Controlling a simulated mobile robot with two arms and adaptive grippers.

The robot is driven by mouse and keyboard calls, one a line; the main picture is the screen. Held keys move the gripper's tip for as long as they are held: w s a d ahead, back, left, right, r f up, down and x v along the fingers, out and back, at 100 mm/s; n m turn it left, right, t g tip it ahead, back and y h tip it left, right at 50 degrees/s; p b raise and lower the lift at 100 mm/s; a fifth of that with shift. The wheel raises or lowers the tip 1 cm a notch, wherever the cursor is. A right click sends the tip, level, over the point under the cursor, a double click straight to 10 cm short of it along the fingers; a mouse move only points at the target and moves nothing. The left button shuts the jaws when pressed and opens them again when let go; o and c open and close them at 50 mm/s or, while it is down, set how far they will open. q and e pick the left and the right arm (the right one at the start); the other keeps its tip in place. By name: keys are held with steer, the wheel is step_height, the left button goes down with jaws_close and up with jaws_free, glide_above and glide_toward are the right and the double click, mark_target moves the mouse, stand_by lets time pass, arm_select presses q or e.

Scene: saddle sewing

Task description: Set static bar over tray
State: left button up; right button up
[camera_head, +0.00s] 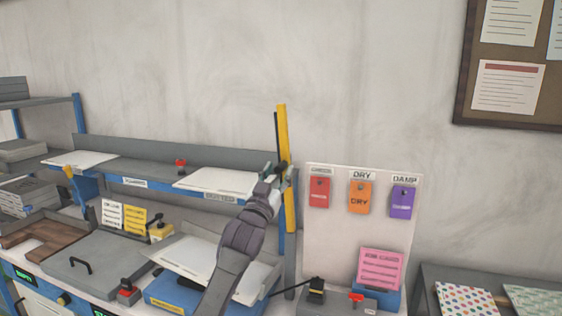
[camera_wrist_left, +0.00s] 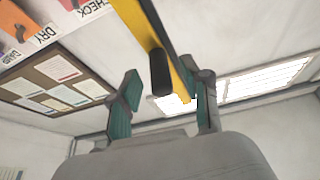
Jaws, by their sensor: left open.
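A long yellow bar (camera_head: 282,130) with a thin black strip beside it stands nearly upright at the right end of the shelf unit; I take it to be the static bar. My left gripper (camera_head: 276,172) is at the middle of the bar. In the left wrist view my left gripper (camera_wrist_left: 166,88) is open, and the yellow bar (camera_wrist_left: 140,24) with a dark rounded handle (camera_wrist_left: 160,72) shows between and beyond its fingers. I cannot tell whether they touch. A blue tray (camera_head: 170,293) with white sheets sits on the bench below, partly hidden by my left arm. My right gripper is out of view.
A panel with red, orange and purple tags (camera_head: 360,196) stands right of the bar. The grey shelf (camera_head: 130,168) holds white sheets. A grey lid with a handle (camera_head: 95,262) lies left of the tray. A pink note (camera_head: 380,268) stands at lower right.

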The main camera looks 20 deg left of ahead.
arm_select(q)
steer(key=shift+x, duration=1.2)
jaws_close()
